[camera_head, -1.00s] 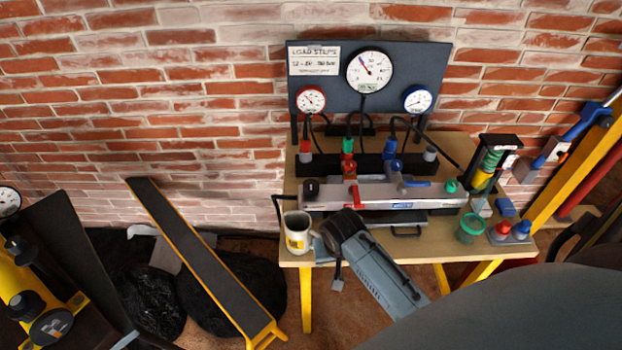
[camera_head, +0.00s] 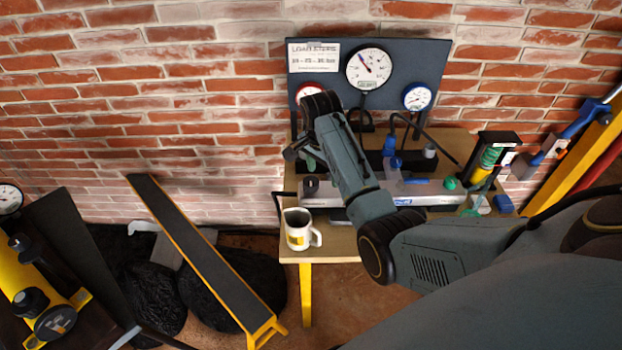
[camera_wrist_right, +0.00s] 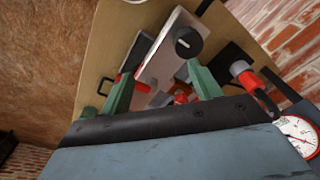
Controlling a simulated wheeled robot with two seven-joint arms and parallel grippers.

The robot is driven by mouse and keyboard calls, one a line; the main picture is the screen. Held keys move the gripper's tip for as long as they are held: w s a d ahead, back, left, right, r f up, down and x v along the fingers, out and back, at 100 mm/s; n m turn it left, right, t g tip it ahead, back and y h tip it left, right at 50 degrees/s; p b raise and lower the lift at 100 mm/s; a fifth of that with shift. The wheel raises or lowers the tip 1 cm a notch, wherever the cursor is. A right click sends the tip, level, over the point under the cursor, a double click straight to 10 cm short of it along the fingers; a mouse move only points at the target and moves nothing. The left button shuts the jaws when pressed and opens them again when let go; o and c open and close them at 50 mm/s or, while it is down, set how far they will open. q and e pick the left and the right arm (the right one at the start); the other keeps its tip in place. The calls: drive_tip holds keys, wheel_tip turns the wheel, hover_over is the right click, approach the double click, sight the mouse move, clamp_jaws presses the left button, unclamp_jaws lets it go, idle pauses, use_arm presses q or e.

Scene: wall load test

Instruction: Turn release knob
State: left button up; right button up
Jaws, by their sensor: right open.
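The grey manifold block (camera_head: 420,197) lies along the bench top. A black knob (camera_head: 311,186) sits on its left end and also shows in the right wrist view (camera_wrist_right: 188,42), beyond the fingertips. A green knob (camera_head: 449,183) is on the block's right part. The frames do not show which is the release knob. My right gripper (camera_head: 306,161) is over the left part of the bench. In the right wrist view its green fingers (camera_wrist_right: 158,72) are apart and hold nothing. Red parts show between and beyond them. My right arm hides the middle of the block.
A mug (camera_head: 298,230) stands at the bench's front left. The gauge panel (camera_head: 328,75) rises behind, with hoses and a blue fitting (camera_head: 391,165) in front. A green-and-yellow cylinder (camera_head: 486,163) stands at the right. Brick wall closes off the back.

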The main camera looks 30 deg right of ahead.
sight(311, 181)
drive_tip(key=w+r+m+y, duration=0.1)
drive_tip(key=w+r+m, duration=0.3)
drive_tip(key=w+r, duration=0.15)
drive_tip(key=shift+g, duration=0.3)
drive_tip(key=f+b, duration=0.1)
drive_tip(key=f, duration=0.5)
drive_tip(key=f+b, duration=0.1)
drive_tip(key=f, duration=0.6)
drive_tip(key=shift+s+a+b, duration=0.2)
drive_tip(key=shift+b, duration=0.1)
drive_tip(key=shift+c, duration=0.4)
drive_tip(key=c, duration=0.9)
